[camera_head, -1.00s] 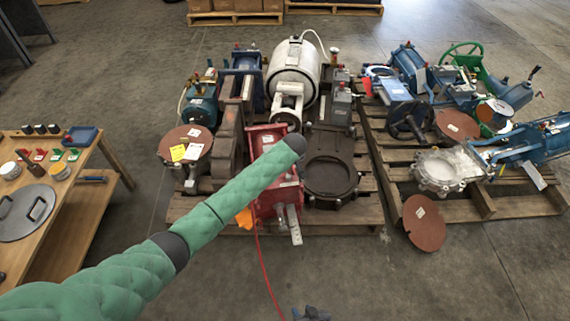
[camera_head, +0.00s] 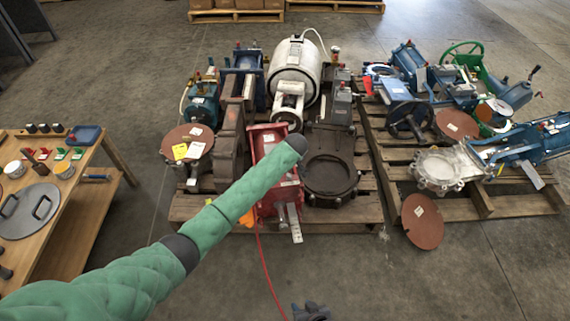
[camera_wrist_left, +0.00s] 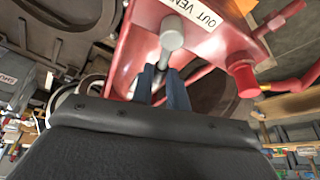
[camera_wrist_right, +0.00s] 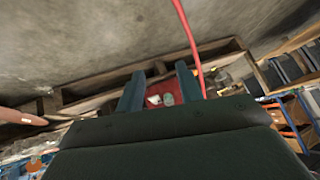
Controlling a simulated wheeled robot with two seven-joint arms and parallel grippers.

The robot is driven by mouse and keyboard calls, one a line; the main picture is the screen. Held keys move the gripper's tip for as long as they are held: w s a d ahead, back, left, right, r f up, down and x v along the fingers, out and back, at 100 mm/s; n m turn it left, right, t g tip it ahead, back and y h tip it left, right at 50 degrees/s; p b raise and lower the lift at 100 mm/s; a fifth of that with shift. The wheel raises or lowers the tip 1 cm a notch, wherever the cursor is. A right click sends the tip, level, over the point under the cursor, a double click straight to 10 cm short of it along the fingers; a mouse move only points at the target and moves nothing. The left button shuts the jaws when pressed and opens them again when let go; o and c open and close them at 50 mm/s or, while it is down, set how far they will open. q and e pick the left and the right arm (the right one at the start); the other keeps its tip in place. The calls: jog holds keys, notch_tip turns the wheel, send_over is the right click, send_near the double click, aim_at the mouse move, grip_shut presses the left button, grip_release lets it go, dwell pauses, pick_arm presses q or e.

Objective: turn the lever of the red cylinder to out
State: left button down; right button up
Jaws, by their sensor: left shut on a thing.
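The red cylinder (camera_head: 272,150) lies at the front of the left pallet, partly hidden behind my left arm in the head view. In the left wrist view, its red body (camera_wrist_left: 135,45) bears a white label (camera_wrist_left: 193,14) reading "OUT" and "VEN...", partly cut off. A grey round-ended lever (camera_wrist_left: 171,45) stands out from the red body. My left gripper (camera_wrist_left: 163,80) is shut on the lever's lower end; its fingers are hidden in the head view. My right gripper (camera_head: 310,312) is low in the head view, apart from the cylinder. Its fingers (camera_wrist_right: 160,88) are open and empty.
The left pallet (camera_head: 340,212) holds a white tank (camera_head: 294,68) and a dark round flange (camera_head: 330,175) close beside the cylinder. A red hose (camera_head: 264,265) runs to the floor. A wooden table (camera_head: 75,220) stands at left.

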pick_arm(q)
jog(key=shift+s+a+r+n+p, duration=0.1)
jog(key=shift+s+n+p, duration=0.15)
jog(key=shift+n+p, duration=0.85)
jog(key=shift+s+a+n+g+y+p, duration=0.15)
jog(key=shift+a+n+g+y+p, duration=0.2)
jog(key=shift+n+p, duration=0.45)
jog(key=shift+s+a+n+g+y+p, duration=0.2)
jog(key=shift+n+g+y+p, duration=0.15)
jog(key=shift+n+p, duration=0.45)
pick_arm(e)
notch_tip(320, 180, up, 11)
jog(key=w, duration=0.1)
jog(key=shift+g, duration=0.4)
jog(key=shift+a, duration=0.1)
pick_arm(q)
jog(key=c, duration=1.4)
grip_release()
jog(key=shift+o, duration=0.2)
jog(key=shift+m, duration=0.3)
jog(key=v, duration=0.6)
jog(key=shift+s+d+r+p, duration=0.1)
jog(key=shift+d+r+p, duration=0.1)
jog(key=shift+r+p, duration=0.1)
jog(key=shift+s+d+r, duration=0.1)
jog(key=shift+r, duration=0.25)
pick_arm(e)
jog(key=shift+w+r, duration=0.2)
jog(key=shift+r, duration=0.65)
jog(key=shift+f, duration=0.1)
